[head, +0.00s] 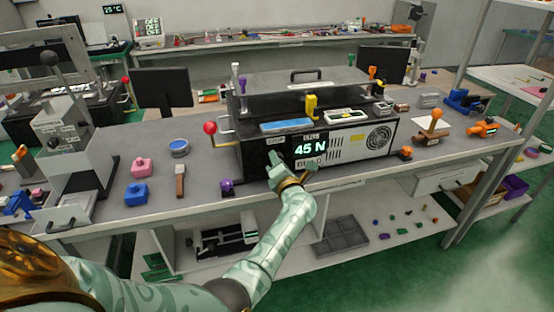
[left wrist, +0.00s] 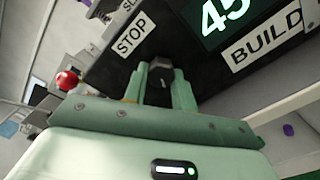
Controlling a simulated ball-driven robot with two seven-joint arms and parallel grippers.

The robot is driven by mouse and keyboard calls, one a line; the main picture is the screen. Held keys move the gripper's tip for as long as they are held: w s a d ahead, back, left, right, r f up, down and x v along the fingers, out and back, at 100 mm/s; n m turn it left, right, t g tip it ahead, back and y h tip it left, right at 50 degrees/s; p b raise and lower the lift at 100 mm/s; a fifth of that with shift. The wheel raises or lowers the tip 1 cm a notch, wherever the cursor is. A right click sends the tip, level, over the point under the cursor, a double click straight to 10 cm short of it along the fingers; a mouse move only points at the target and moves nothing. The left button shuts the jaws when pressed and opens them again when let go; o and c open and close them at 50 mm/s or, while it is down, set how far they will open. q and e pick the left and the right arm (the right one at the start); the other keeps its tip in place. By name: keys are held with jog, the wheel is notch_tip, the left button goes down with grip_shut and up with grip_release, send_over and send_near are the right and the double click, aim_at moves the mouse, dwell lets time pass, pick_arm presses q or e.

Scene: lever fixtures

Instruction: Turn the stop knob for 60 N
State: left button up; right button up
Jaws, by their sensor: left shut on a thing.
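The black machine on the bench has a front display (head: 310,148) reading 45 N; the left wrist view shows part of this reading (left wrist: 222,15). A white STOP label (left wrist: 132,34) and a BUILD label (left wrist: 265,38) are on its front panel. My left gripper (head: 277,162) is at the panel, left of the display. In the left wrist view its fingers (left wrist: 163,85) are shut on a dark knob (left wrist: 160,68) beside the STOP label. The fingers hide most of the knob, and its pointer cannot be read. My right gripper is not in view.
A red-ball lever (head: 210,128) sticks out at the machine's left side. A purple knob (head: 227,186) stands near the bench's front edge. A wooden-handled tool (head: 180,182), pink block (head: 141,167) and blue block (head: 136,193) lie farther left. An orange knob (head: 405,153) is to the right.

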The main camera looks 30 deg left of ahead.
pick_arm(q)
jog(key=shift+m, duration=0.4)
jog(key=o, duration=1)
jog(key=shift+d, duration=0.1)
